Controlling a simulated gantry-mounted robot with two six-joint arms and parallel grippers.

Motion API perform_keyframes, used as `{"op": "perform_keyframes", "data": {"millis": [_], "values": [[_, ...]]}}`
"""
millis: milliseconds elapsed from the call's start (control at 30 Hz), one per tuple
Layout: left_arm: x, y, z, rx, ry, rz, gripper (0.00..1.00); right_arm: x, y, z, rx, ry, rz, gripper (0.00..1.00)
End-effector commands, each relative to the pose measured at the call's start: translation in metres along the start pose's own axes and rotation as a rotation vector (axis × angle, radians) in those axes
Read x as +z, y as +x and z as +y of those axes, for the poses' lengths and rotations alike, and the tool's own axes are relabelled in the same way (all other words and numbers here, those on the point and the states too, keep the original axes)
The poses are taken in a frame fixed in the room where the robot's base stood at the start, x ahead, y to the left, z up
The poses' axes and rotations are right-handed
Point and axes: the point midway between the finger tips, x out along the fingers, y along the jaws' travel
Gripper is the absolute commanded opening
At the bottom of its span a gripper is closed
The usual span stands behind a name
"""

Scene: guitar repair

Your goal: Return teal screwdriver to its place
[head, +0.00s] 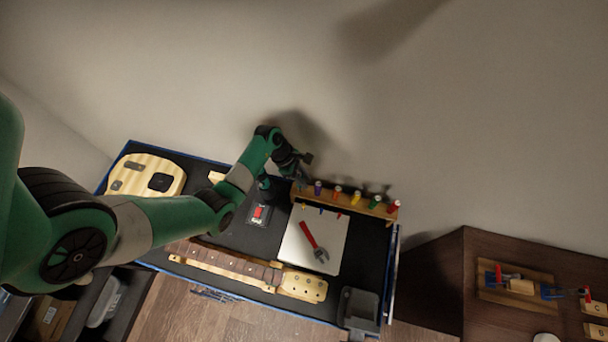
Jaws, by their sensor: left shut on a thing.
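A wooden rack (346,204) stands along the back right of the workbench. Several screwdrivers stand upright in it, with purple, orange, yellow, green and red handles. My left gripper (299,173) is over the rack's left end, left of the purple screwdriver (318,187). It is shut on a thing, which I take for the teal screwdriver. The gripper and the small scale hide most of it, so I cannot tell how far it sits in the rack. My right gripper is out of view.
On the black bench mat (364,265) lie a red wrench (309,236) on a pale sheet (332,228), a guitar neck (225,263), a guitar body (135,178) and a small red-topped item (258,212). A grey bin (359,311) is at the front right corner.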

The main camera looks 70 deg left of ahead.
Motion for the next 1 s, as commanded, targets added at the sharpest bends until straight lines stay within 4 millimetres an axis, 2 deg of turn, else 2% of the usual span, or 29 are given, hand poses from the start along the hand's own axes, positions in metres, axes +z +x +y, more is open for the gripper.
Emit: {"op": "perform_keyframes", "data": {"millis": [700,1000], "values": [[-0.013,0.027,0.000,0.000,0.000,0.000,0.00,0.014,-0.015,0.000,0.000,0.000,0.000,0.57],[-0.013,0.028,0.000,0.001,0.000,0.000,0.00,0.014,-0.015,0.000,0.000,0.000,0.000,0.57]]}}
